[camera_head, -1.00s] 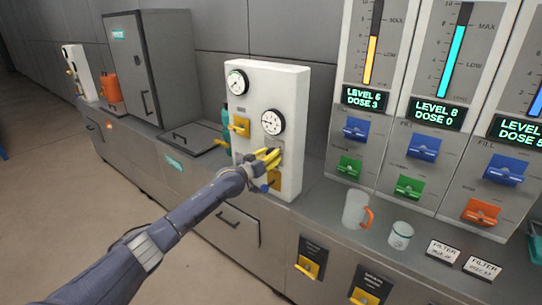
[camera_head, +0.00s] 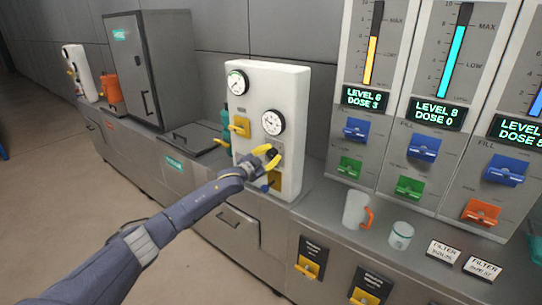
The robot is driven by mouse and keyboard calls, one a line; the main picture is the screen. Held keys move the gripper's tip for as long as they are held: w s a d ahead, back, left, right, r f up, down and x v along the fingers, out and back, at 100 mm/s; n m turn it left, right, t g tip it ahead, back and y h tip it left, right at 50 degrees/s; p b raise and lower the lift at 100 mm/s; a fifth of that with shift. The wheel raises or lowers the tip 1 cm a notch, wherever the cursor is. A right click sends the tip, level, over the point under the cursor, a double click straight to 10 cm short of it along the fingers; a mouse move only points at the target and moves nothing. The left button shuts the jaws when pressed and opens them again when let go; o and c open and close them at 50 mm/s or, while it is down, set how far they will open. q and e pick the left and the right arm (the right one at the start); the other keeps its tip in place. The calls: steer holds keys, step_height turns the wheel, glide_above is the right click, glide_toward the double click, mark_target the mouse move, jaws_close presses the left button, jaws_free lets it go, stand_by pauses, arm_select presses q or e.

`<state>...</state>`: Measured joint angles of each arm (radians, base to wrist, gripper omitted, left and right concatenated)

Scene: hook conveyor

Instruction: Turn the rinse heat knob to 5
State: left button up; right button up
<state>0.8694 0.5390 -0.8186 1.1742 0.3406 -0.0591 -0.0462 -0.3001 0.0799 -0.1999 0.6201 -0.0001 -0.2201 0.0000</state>
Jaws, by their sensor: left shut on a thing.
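A white panel box (camera_head: 292,88) stands on the counter with two round gauges, an upper one (camera_head: 237,82) and a lower one (camera_head: 273,122). Yellow levers (camera_head: 239,127) sit on its face. My left gripper (camera_head: 272,157) has yellow fingers and is at the lower right of the panel, under the lower gauge. Its fingers are closed around a small dark knob (camera_head: 273,153). The knob's scale and setting are too small to read. My right gripper does not show.
Dispensers with level bars and blue levers (camera_head: 356,129) stand to the right. A teal bottle (camera_head: 225,120) is left of the panel.

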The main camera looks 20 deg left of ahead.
arm_select(q)
steer(key=shift+f+m, duration=0.35)
steer(key=shift+m, duration=0.25)
steer(key=shift+a+m, duration=0.1)
steer(key=shift+m, duration=0.2)
steer(key=o, duration=1.3)
steer(key=shift+r, duration=0.2)
steer(key=v, duration=1.2)
steer(key=shift+f, duration=0.1)
